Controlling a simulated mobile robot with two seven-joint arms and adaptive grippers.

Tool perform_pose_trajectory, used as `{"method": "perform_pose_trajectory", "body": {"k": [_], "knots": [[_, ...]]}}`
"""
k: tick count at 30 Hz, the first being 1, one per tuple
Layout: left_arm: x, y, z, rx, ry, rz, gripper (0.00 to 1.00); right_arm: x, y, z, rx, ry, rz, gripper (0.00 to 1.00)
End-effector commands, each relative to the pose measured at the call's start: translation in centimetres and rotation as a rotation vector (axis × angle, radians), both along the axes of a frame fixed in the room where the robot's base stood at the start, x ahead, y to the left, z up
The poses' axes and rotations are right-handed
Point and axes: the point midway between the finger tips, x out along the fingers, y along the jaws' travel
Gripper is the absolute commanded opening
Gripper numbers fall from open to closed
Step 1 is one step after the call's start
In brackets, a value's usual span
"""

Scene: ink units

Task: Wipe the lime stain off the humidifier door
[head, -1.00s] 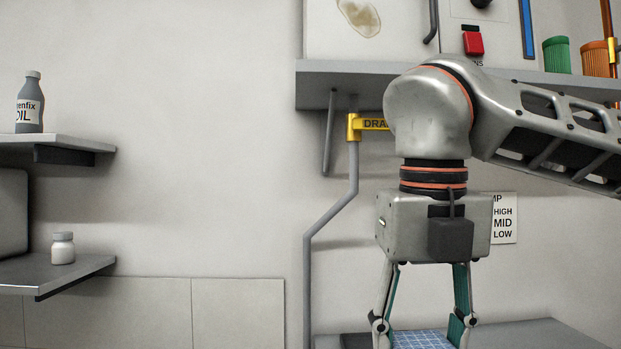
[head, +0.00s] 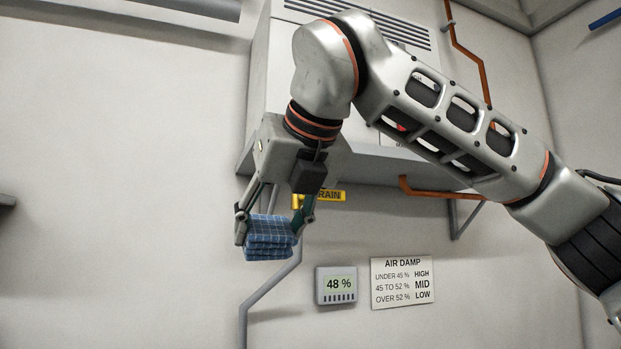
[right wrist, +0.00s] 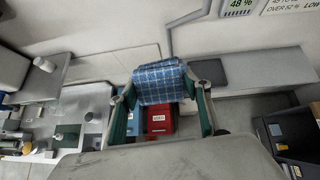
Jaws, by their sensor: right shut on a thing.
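My right gripper (head: 270,230) is shut on a folded blue checked cloth (head: 268,243) and holds it in the air in front of the wall. The cloth also shows between the fingers in the right wrist view (right wrist: 160,80). The humidifier (head: 283,65), a pale wall cabinet with a slotted vent near its top, is behind and above the gripper. My right arm covers much of its front, and I cannot see the lime stain or make out the door's edges. My left gripper is not in view.
A yellow drain tag (head: 330,196) and a grey pipe (head: 268,292) are close behind the cloth. A 48 % display (head: 336,285) and an air damp chart (head: 402,282) are on the wall. In the right wrist view, a red box (right wrist: 160,122) lies below the cloth.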

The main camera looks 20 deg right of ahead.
Motion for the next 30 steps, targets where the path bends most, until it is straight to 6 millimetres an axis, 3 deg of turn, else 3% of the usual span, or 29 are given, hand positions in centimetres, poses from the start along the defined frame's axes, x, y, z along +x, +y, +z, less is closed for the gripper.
{"method": "perform_pose_trajectory", "body": {"k": [1, 9, 15, 21, 30], "knots": [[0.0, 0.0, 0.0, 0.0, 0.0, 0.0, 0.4, 0.3, -0.3, 2.7, 0.013, -0.1, 0.004, 0.31], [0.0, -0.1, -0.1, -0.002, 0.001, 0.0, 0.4, 0.0, -2.7, 16.7, 0.061, -0.551, -0.02, 0.31], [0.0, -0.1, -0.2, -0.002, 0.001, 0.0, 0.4, -1.8, -4.6, 23.8, 0.065, -0.721, -0.056, 0.31], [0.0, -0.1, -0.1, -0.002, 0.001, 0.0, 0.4, -2.6, -5.5, 26.5, 0.061, -0.778, -0.075, 0.31], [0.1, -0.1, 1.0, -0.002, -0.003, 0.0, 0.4, -0.6, -5.5, 26.7, 0.059, -0.778, -0.077, 0.31]]}}
